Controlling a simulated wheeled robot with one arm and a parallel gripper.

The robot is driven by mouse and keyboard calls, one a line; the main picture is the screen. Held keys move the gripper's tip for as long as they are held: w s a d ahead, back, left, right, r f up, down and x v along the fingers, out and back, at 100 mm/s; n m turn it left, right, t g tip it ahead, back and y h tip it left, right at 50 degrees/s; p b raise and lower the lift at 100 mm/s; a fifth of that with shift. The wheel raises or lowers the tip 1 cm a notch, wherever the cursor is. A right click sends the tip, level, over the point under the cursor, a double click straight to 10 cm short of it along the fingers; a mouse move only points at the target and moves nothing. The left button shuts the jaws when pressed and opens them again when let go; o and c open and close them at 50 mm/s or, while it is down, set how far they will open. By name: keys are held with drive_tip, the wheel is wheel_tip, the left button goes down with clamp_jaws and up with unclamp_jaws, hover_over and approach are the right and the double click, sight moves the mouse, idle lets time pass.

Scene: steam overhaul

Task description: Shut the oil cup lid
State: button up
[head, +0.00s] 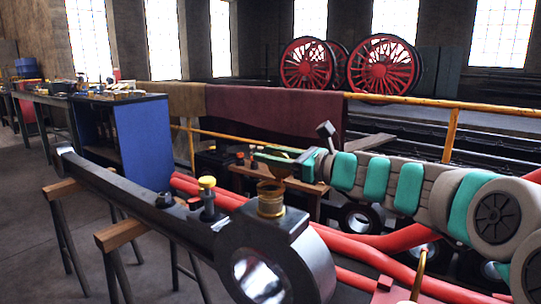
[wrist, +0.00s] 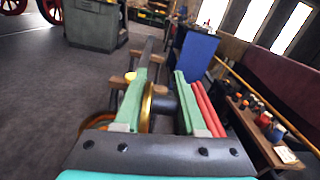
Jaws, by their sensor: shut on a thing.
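The oil cup (head: 270,200) is a brass cylinder standing on the big round end of a dark rod. Its brass lid (head: 277,168) shows just above it, raised from the cup and partly covered by a green finger. My gripper (head: 285,160) reaches in from the right with its green fingers at the lid. In the wrist view the lid (wrist: 147,108) is a gold disc seen edge-on, with a dark round part (wrist: 164,105) beside it, both between the fingers of my gripper (wrist: 158,85). The hinge is hidden.
A yellow-capped fitting (head: 207,192) stands on the dark rod (head: 140,195) left of the cup. Red pipes (head: 350,270) run below my arm. A blue cabinet (head: 143,140) stands behind left. A low wooden bench (wrist: 262,125) with small items is at the right in the wrist view.

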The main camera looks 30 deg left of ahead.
clamp_jaws()
drive_tip(key=shift+s+f+n+b, duration=0.1)
drive_tip(key=shift+s+n+b, duration=0.35)
drive_tip(key=shift+n+b, duration=0.5)
idle(0.3)
drive_tip(key=s+n+b, duration=0.1)
drive_tip(key=n+b, duration=0.1)
drive_tip(key=s+f+n+b, duration=0.1)
drive_tip(key=n+b, duration=0.2)
drive_tip(key=s+n+b, duration=0.1)
drive_tip(key=n+b, duration=0.2)
drive_tip(key=shift+s+a+f+n, duration=0.15)
drive_tip(key=shift+s+a+n, duration=0.05)
drive_tip(key=shift+s+n, duration=0.05)
drive_tip(key=shift+s+n+b, duration=0.15)
drive_tip(key=shift+n+b, duration=0.35)
drive_tip(key=shift+b, duration=0.15)
idle(0.4)
drive_tip(key=o, duration=0.6)
unclamp_jaws()
drive_tip(key=shift+n, duration=0.3)
